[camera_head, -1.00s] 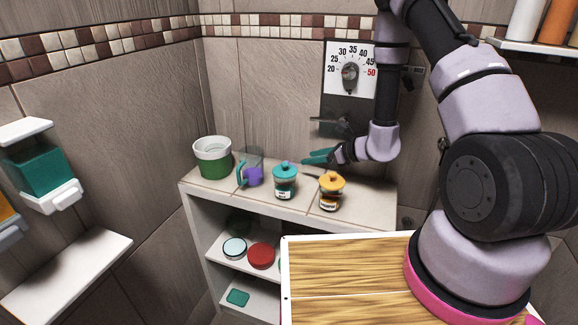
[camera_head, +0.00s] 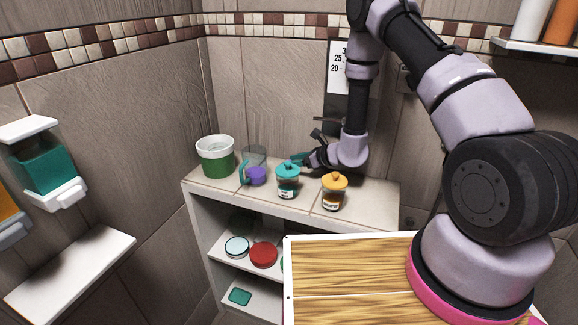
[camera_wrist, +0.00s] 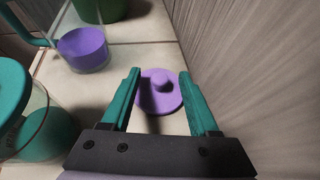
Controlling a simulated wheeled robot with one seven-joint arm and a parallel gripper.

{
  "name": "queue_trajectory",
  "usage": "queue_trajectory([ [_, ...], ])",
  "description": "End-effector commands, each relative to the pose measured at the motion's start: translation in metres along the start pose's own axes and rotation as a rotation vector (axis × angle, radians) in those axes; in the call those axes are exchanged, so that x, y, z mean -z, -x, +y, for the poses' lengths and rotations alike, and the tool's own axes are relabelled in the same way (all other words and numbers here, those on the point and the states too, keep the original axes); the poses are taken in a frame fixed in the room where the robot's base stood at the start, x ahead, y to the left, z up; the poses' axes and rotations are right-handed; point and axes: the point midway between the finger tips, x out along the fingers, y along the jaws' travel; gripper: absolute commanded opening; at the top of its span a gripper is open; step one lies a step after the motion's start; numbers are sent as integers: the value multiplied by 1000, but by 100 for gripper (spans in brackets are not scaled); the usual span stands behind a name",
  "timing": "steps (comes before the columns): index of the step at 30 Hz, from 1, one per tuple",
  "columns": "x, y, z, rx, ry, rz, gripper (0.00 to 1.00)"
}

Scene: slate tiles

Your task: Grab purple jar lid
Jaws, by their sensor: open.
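The purple jar lid (camera_wrist: 159,98) lies flat on the tiled top, knob up, in the wrist view. My gripper (camera_wrist: 160,78) is open above it, with one teal finger to each side of the lid in the picture. The fingers' height over the lid is hard to tell, and no contact is visible. In the head view my gripper (camera_head: 301,159) is behind the teal-lidded jar (camera_head: 287,182), and the purple lid is hidden there.
A glass jug (camera_head: 254,168) with purple contents stands left of the teal-lidded jar, with a green and white pot (camera_head: 215,157) further left. A yellow-lidded jar (camera_head: 334,191) stands to the right. A wall (camera_wrist: 240,70) runs close along the lid's right side in the wrist view.

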Motion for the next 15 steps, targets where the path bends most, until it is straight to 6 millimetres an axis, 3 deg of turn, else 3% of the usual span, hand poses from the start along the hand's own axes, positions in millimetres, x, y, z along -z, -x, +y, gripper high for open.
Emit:
queue_trajectory([
  [1,0,0,0,0,0,0,57],
  [5,0,0,0,0,0,0,7],
  [6,0,0,0,0,0,0,0],
  [15,0,0,0,0,0,0,0],
])
